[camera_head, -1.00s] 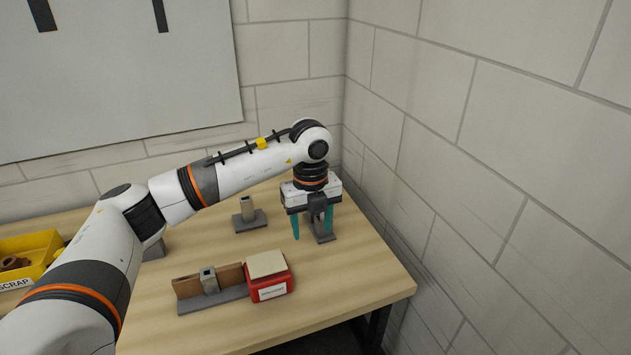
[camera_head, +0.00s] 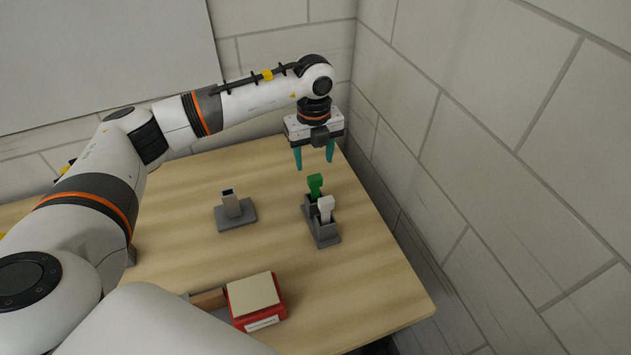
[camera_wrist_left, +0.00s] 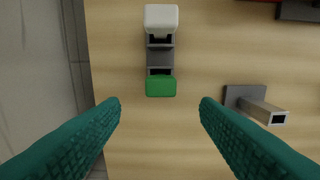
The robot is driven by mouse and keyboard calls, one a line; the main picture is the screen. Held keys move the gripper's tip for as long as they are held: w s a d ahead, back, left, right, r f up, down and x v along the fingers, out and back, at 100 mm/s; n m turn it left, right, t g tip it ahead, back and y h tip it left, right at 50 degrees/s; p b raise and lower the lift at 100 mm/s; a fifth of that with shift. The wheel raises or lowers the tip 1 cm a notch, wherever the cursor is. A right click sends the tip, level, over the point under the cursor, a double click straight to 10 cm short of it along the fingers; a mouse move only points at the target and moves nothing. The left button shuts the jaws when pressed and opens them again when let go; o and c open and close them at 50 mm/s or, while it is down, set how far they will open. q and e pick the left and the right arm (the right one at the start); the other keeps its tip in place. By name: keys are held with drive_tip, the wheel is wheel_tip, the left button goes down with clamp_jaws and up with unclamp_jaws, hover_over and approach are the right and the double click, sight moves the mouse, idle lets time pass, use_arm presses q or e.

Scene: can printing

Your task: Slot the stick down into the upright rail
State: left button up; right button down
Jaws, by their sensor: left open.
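A green stick (camera_head: 315,186) and a white stick (camera_head: 326,208) stand in a dark grey holder (camera_head: 325,239) on the right of the table. The upright rail (camera_head: 231,205) is a grey square tube with an open top on a flat grey base, left of the holder. My left gripper (camera_head: 315,166) is open and empty above the table, near the green stick. In the left wrist view, the green stick (camera_wrist_left: 160,87) shows just ahead of the gap between the fingertips (camera_wrist_left: 160,102). The white stick (camera_wrist_left: 161,18) is farther up and the rail (camera_wrist_left: 262,110) is at right. My right gripper is out of view.
A red box (camera_head: 257,300) with a beige top stands at the table's front, beside a partly hidden brown piece (camera_head: 208,299). A block wall (camera_head: 480,150) rises close to the table's right side. The tabletop between rail and box is clear.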

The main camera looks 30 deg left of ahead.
sight(315, 177)
use_arm(q)
wheel_tip(315, 177, down, 2)
drive_tip(key=shift+s+f+p, duration=0.1)
drive_tip(key=shift+f+p, duration=0.05)
drive_tip(key=shift+p, duration=0.2)
drive_tip(key=shift+f, duration=0.35)
drive_tip(key=f+p, duration=0.2)
drive_tip(key=shift+s+d+f+p, duration=0.2)
drive_tip(key=shift+d+f+p, duration=0.1)
drive_tip(key=shift+f+p, duration=0.1)
wheel_tip(315, 177, down, 2)
drive_tip(key=shift+f, duration=0.35)
drive_tip(key=c, duration=1.1)
drive_tip(key=shift+o, duration=0.2)
drive_tip(key=shift+r, duration=0.1)
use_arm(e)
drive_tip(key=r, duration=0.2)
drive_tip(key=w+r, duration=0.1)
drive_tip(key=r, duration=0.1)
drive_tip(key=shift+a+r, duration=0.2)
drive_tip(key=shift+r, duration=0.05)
